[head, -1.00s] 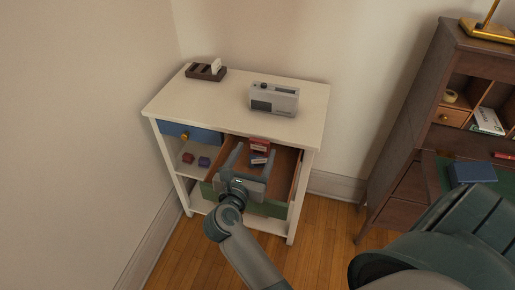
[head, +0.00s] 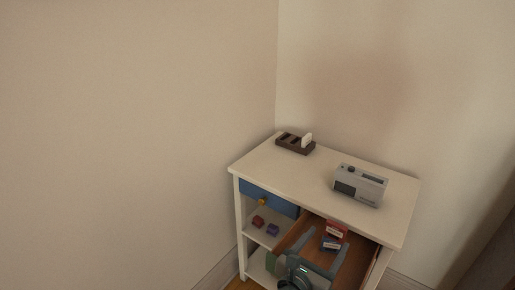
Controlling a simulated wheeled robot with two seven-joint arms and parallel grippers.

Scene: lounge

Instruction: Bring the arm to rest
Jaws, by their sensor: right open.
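My right gripper (head: 311,254) is open at the open drawer (head: 354,266) of the white cabinet, near the bottom of the view. Its two fingers point into the drawer, toward a red box (head: 337,228) and a small blue-and-white box (head: 331,243) inside. The fingers look empty; whether they touch the blue-and-white box I cannot tell. Most of the right arm is cut off by the bottom edge. My left gripper is not in view.
A blue drawer (head: 268,197) is shut. Red (head: 258,221) and purple (head: 273,229) blocks sit on the shelf below. Walls stand close behind and left.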

